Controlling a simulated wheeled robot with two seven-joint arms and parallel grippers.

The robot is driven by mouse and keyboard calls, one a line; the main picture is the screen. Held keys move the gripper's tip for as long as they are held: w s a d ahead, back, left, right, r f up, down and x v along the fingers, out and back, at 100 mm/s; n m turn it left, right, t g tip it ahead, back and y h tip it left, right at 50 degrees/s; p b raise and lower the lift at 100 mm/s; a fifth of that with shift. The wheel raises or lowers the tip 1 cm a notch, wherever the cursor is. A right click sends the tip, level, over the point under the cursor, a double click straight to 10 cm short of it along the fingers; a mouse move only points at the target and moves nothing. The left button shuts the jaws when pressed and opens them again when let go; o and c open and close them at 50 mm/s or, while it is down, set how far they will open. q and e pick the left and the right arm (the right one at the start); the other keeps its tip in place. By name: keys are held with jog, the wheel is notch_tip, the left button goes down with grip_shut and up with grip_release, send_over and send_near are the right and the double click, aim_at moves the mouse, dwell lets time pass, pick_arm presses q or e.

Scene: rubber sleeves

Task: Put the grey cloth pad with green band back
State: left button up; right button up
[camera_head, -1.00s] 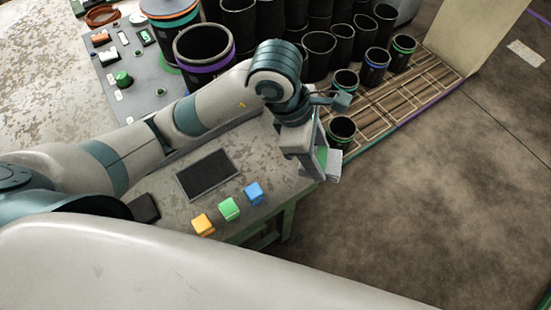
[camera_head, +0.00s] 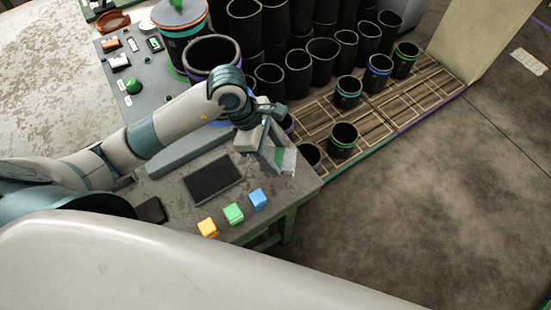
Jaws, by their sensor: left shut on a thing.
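My left gripper (camera_head: 275,156) is shut on the grey cloth pad with green band (camera_head: 288,161). It holds the pad above the right end of the worn grey table (camera_head: 290,190), near its edge. Only a small grey part and a bit of green show; the fingers hide the rest. I cannot tell the exact gap between pad and table. My right gripper is not in view.
Black sleeves, some with coloured bands (camera_head: 344,139), stand on the slatted pallet (camera_head: 425,100) behind. Open floor lies at right.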

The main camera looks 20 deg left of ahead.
aim_at(271, 156)
pick_arm(q)
jog(key=shift+f, duration=0.1)
notch_tip(271, 156, down, 3)
jog(key=shift+r+p, duration=0.15)
jog(key=shift+p, duration=0.65)
jog(key=shift+f, duration=0.5)
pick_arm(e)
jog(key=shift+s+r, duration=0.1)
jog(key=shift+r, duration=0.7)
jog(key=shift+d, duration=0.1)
pick_arm(q)
jog(key=shift+f, duration=0.2)
jog(key=o, duration=1)
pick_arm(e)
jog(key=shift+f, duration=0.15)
pick_arm(q)
jog(key=shift+r, duration=0.1)
